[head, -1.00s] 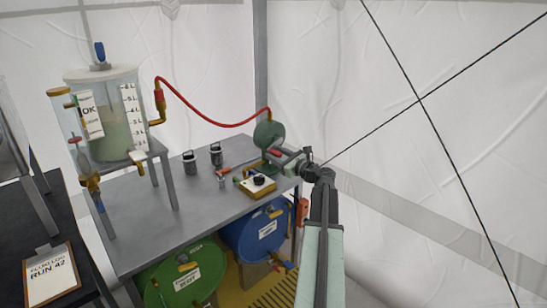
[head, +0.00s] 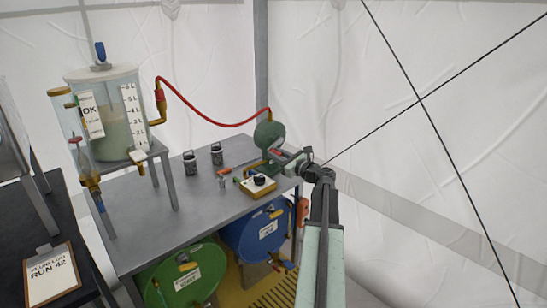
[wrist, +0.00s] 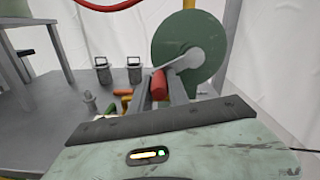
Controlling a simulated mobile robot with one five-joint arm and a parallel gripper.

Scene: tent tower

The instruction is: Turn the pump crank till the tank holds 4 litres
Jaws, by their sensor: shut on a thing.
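The green pump (head: 268,136) stands at the far right corner of the grey table. In the wrist view, its round green body (wrist: 189,47) carries a pale crank arm (wrist: 183,61) that slopes down left to a red crank handle (wrist: 159,84). My gripper (head: 284,160) is at the crank, and in the wrist view its two fingers (wrist: 162,90) are shut around the red handle. The clear tank (head: 108,118) at the left holds cloudy greenish liquid. Its litre scale (head: 133,112) is small, and the liquid surface looks near the middle marks; I cannot read it exactly.
A red hose (head: 208,121) arches from tank to pump. Two grey canisters (head: 190,163) (head: 217,154) and a yellow box with a black knob (head: 258,186) stand on the table (head: 150,215). Green (head: 187,279) and blue (head: 258,236) drums lie below. A clipboard (head: 52,276) lies left.

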